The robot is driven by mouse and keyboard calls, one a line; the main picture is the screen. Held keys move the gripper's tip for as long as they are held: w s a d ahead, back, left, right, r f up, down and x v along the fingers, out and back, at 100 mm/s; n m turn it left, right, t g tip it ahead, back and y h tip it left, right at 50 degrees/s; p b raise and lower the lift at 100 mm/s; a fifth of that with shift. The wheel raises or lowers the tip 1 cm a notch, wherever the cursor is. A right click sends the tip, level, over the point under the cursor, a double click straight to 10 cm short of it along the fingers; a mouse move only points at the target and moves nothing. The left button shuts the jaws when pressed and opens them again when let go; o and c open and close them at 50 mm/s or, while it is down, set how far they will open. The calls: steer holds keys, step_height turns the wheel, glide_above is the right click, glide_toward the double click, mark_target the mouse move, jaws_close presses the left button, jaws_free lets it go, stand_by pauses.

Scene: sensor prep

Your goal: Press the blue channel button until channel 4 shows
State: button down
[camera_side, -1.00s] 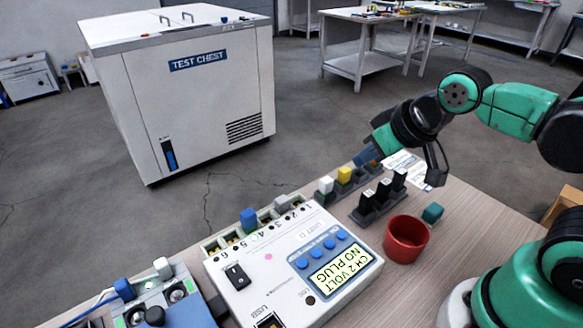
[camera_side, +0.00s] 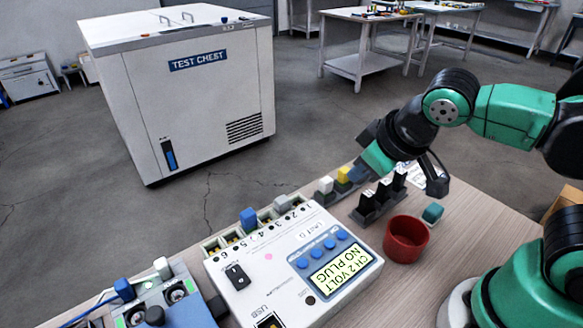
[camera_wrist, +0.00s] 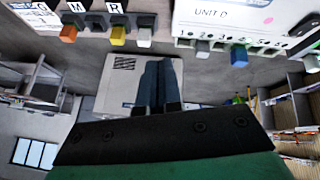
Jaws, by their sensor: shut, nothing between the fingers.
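The white logger, marked UNIT D, (camera_side: 262,290) lies on the table, and its display (camera_side: 338,272) reads CH 2 VOLT, NO PLUG. A row of several blue buttons (camera_side: 316,254) sits beside the display; their labels are too small to read. A grey plug (camera_side: 282,203) and a blue plug (camera_side: 249,218) stand in its numbered sockets; both show in the wrist view too, the blue one here (camera_wrist: 239,55). My gripper (camera_side: 357,174) is shut and empty behind the logger, above the plug rack, away from the buttons. Its closed fingers (camera_wrist: 161,82) show in the wrist view.
A rack with a white plug (camera_side: 325,185) and a yellow plug (camera_side: 343,175) stands behind black holders (camera_side: 377,201). A red cup (camera_side: 406,239) and a teal block (camera_side: 432,213) are right of the logger. Another blue-and-white device (camera_side: 185,309) stands at left.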

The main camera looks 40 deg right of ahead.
mark_target(342, 235)
steer(key=shift+s+a+r+n+t+h, duration=0.1)
steer(key=shift+s+a+r+n+h, duration=0.15)
steer(key=shift+a+n, duration=0.2)
steer(key=shift+s+a+r+n+t+h, duration=0.1)
steer(key=shift+s+a+r+n+h, duration=0.15)
steer(key=shift+a+n, duration=0.2)
steer(key=shift+s+a+r+n+t+h, duration=0.1)
steer(key=shift+s+a+r+n+h, duration=0.15)
steer(key=shift+a+n, duration=0.2)
steer(key=shift+w+f, duration=0.1)
steer(key=shift+f, duration=4.35)
steer(key=shift+f, duration=0.1)
steer(key=shift+f, duration=0.35)
steer(key=shift+r, duration=0.1)
steer(key=shift+r, duration=0.35)
